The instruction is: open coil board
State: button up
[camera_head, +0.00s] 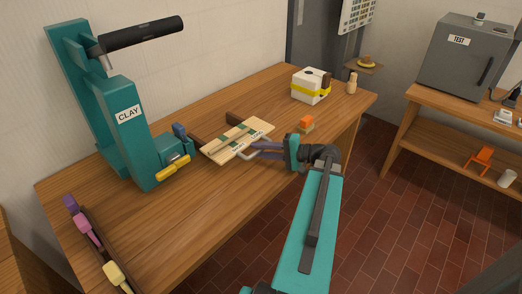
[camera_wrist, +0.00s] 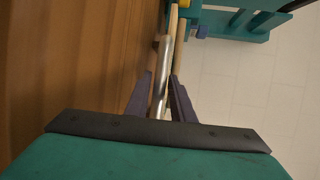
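The coil board (camera_head: 220,151) is a flat, light wooden panel with dark green bands and small printed labels. It lies on the workbench, right of the teal clay press. A pale metal handle (camera_head: 262,147) is at its right edge; in the wrist view the handle (camera_wrist: 162,85) shows as a silver bar. My gripper (camera_head: 258,150) reaches in from the right at the handle. In the wrist view its dark fingers (camera_wrist: 162,77) stand on either side of the bar with narrow gaps visible, so it looks open around the handle. The board's face is mostly out of the wrist view.
The teal press (camera_head: 126,135) marked CLAY stands left of the board. A white box with a yellow band (camera_head: 310,87) stands at the bench's far end.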

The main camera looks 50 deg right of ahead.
jog(key=shift+o, duration=0.9)
jog(key=shift+a, duration=0.1)
jog(key=p+v, duration=0.1)
jog(key=v, duration=1.2)
jog(key=shift+s+d+r, duration=0.15)
jog(key=shift+s+d, duration=0.1)
jog(key=shift+s, duration=0.05)
